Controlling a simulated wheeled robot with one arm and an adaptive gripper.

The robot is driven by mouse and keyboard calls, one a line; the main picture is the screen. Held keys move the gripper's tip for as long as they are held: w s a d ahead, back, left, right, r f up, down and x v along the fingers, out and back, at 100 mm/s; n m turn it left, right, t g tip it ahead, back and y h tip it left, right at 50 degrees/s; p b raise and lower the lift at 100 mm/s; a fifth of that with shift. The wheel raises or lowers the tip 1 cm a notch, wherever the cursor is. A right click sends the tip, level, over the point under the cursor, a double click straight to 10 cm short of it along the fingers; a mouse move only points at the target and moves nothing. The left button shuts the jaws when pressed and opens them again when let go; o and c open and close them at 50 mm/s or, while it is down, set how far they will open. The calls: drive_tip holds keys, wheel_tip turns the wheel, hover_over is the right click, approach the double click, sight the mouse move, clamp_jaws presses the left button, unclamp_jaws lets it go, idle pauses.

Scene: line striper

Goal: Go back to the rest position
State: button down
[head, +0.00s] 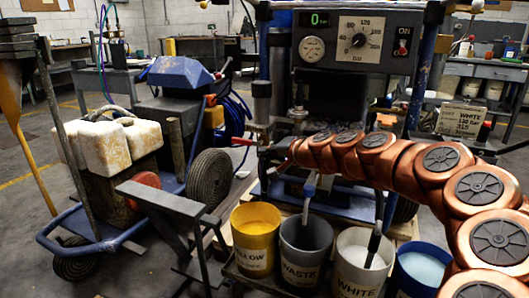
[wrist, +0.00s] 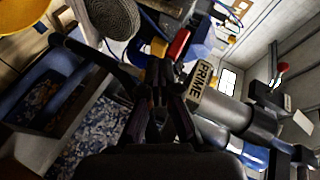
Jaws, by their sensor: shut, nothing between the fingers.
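My copper-coloured arm reaches in from the right in the head view, in front of the line striper. Its end is near the pump fittings below the control panel (head: 345,42), where my gripper is small and hard to make out. In the wrist view my gripper (wrist: 160,88) has its dark fingers together, with nothing seen between them. A grey cylinder with a PRIME label (wrist: 203,78) is just right of the fingertips. A red part (wrist: 178,44) lies beyond them. The panel display (head: 319,19) reads 0, and the switch (head: 402,40) is marked ON.
Below my arm stand a yellow bucket (head: 257,240), a grey WASTE bucket (head: 305,250), a WHITE bucket (head: 359,268) and a blue bucket (head: 420,272). A wheel (head: 210,178) is near the centre. Workbenches (head: 484,72) line the back.

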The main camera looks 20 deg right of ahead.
drive_tip(key=shift+r, duration=0.1)
drive_tip(key=s+a+r+n+g+y+p, duration=0.1)
drive_tip(key=s+a+r+n+g+p, duration=0.3)
drive_tip(key=s+a+r+p, duration=0.45)
drive_tip(key=s+a+r+n+g+p, duration=0.3)
drive_tip(key=s+a+r+p, duration=0.35)
drive_tip(key=s+p, duration=0.4)
drive_tip(key=s+d+r+g+h+p, duration=0.2)
drive_tip(key=s+d+r+p, duration=0.1)
drive_tip(key=s+p, duration=0.4)
drive_tip(key=s+d+r+n+g+h+p, duration=0.1)
drive_tip(key=s+d+r+g+h+p, duration=0.1)
drive_tip(key=s+p, duration=0.5)
drive_tip(key=s+d+r+g+h+p, duration=0.3)
drive_tip(key=s+p, duration=0.5)
drive_tip(key=s, duration=0.8)
drive_tip(key=shift+d+r+n+g, duration=0.3)
drive_tip(key=shift+d+r, duration=0.6)
drive_tip(key=shift+r, duration=0.05)
drive_tip(key=shift+s, duration=0.1)
